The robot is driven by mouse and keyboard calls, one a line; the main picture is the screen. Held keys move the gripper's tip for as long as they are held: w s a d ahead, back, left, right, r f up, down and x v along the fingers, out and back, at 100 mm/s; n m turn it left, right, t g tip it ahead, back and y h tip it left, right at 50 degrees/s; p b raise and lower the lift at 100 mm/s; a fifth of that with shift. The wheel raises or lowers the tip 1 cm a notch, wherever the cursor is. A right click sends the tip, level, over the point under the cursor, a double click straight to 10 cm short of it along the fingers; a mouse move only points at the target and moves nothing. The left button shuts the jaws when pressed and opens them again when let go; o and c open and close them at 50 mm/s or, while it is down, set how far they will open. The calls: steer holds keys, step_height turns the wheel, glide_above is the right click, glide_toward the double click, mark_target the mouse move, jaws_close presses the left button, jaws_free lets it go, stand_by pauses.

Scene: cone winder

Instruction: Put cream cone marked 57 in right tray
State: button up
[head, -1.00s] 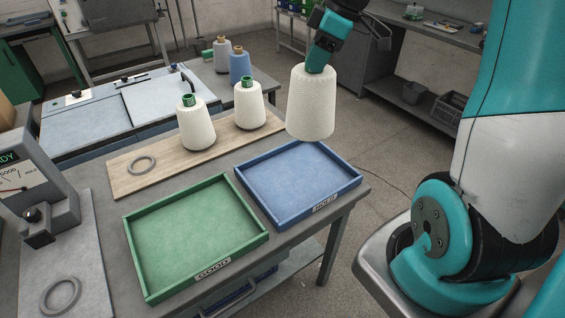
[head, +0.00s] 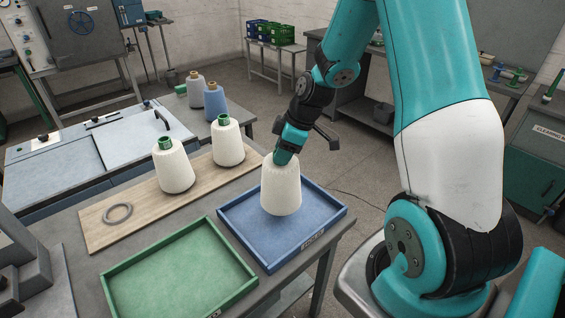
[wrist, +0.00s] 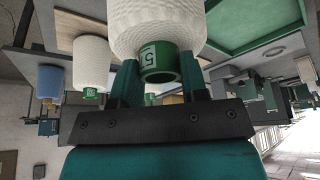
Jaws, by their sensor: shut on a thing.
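The cream cone (head: 281,190) is held upright by its top in my gripper (head: 283,158). In the head view it is at the blue tray (head: 325,235), the right one of two trays; I cannot tell whether its base touches the tray floor. In the wrist view my gripper (wrist: 160,88) is shut on the cone's green tube (wrist: 158,66), whose label shows a 5 and part of another digit. The cone's cream body (wrist: 155,25) shows beyond it. The blue tray holds nothing else that I can see.
A green tray (head: 232,292), empty where visible, lies left of the blue one. Two cream cones with green tubes (head: 174,172) (head: 228,147) and a grey ring (head: 118,213) sit on a wooden board (head: 150,217). A grey cone (head: 196,90) and a blue cone (head: 215,103) stand behind.

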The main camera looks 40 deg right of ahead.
mark_target(281, 180)
steer(key=shift+f+p, duration=0.3)
steer(key=shift+f, duration=1.85)
steer(key=shift+f, duration=0.15)
steer(key=o, duration=1)
